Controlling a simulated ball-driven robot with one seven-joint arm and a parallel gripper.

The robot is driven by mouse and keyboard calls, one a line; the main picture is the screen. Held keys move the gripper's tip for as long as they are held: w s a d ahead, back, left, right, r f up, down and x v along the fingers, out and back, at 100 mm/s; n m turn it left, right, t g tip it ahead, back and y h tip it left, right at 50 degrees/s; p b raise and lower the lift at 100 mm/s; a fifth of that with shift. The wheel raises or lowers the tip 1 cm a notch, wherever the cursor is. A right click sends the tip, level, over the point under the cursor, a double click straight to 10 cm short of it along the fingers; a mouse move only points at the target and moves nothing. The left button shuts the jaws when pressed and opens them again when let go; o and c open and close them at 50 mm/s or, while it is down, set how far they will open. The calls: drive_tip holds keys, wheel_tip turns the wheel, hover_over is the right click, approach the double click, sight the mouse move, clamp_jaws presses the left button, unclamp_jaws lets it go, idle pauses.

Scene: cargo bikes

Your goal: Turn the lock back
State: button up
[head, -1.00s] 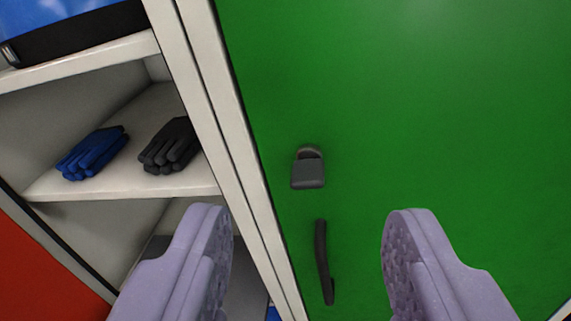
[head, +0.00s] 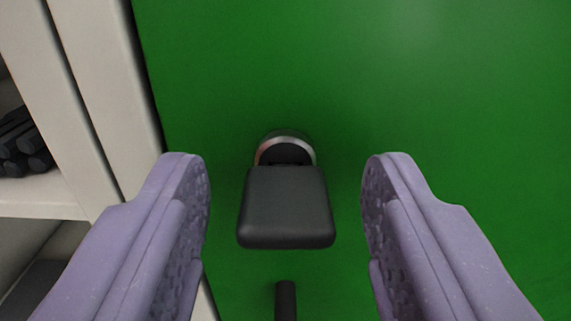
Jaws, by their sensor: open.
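The lock (head: 286,208) is a dark grey padlock-like block with a round metallic ring behind its top, set on the green door (head: 440,80). It hangs upright near the middle of the head view. My gripper (head: 286,215) is open, with one lilac finger to the left of the lock and one to the right. Green door shows between the lock and each finger, so neither appears to touch it.
A dark door handle (head: 286,300) sits just below the lock, partly cut off by the frame. A pale cabinet frame (head: 100,80) runs along the left. Dark gloves (head: 22,145) lie on a shelf (head: 40,195) at the far left. The door to the right is clear.

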clamp_jaws()
drive_tip(key=shift+n, duration=0.3)
drive_tip(key=n+p, duration=0.2)
drive_tip(key=n, duration=0.1)
drive_tip(key=shift+r, duration=0.1)
drive_tip(key=n+p, duration=0.2)
drive_tip(key=n, duration=0.3)
drive_tip(key=shift+n, duration=0.4)
drive_tip(key=n+p, duration=0.2)
drive_tip(key=n, duration=0.2)
drive_tip(key=shift+a+n, duration=0.1)
drive_tip(key=shift+n, duration=0.2)
drive_tip(key=shift+n+p, duration=0.5)
drive_tip(key=shift+n, duration=1.4)
